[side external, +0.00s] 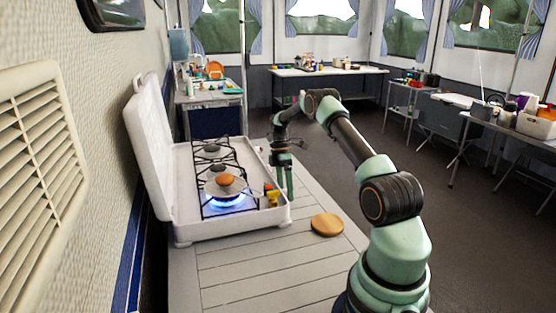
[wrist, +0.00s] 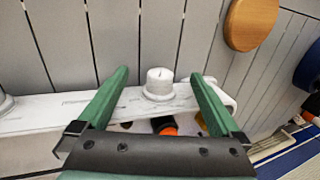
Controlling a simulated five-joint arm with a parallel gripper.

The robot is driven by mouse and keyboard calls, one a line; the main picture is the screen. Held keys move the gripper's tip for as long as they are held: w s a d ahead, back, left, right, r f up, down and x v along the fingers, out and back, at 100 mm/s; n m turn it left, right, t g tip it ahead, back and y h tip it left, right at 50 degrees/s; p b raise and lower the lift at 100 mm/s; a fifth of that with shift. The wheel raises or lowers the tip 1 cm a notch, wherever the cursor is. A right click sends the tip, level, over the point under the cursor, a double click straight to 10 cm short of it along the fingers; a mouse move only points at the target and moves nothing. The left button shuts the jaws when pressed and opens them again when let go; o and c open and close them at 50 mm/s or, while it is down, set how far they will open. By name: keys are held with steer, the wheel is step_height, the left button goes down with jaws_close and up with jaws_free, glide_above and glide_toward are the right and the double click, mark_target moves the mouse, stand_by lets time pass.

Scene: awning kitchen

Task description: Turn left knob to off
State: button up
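The white stove (side external: 185,228) stands open on the slatted table, its lid raised. A blue flame (side external: 228,198) burns under its nearest burner. My gripper (side external: 287,187) is at the stove's front edge. In the wrist view my gripper (wrist: 158,73) is open, with its two green fingers apart. A white round knob (wrist: 159,84) on the stove's front edge shows between the fingers; contact cannot be made out. Another white knob (wrist: 5,101) is partly cut off at the left edge. The knobs cannot be made out in the side view.
A round wooden board (side external: 327,224) lies on the slatted table (side external: 270,278) near the stove; it also shows in the wrist view (wrist: 249,24). Small orange and yellow items (side external: 271,195) stand at the stove's near front corner. The raised lid (side external: 150,140) is along the wall side.

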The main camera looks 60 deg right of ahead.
stand_by(0.3)
steer(key=v, duration=0.7)
steer(key=shift+s+a, duration=0.25)
steer(key=shift+a, duration=0.05)
steer(key=shift+h, duration=0.3)
stand_by(0.3)
steer(key=t+h, duration=0.2)
steer(key=shift+s+a+f+t, duration=0.1)
steer(key=shift+s+t, duration=0.2)
steer(key=shift+s+a+t+h, duration=0.35)
steer(key=shift+s+t+h, duration=0.05)
steer(key=shift+s, duration=0.05)
steer(key=shift+t+h, duration=0.9)
steer(key=shift+s+a+f, duration=0.1)
steer(key=shift+a+f, duration=0.1)
steer(key=shift+f, duration=1.4)
steer(key=shift+s+a+f, duration=0.1)
steer(key=shift+a+f, duration=0.1)
steer(key=shift+f, duration=1.4)
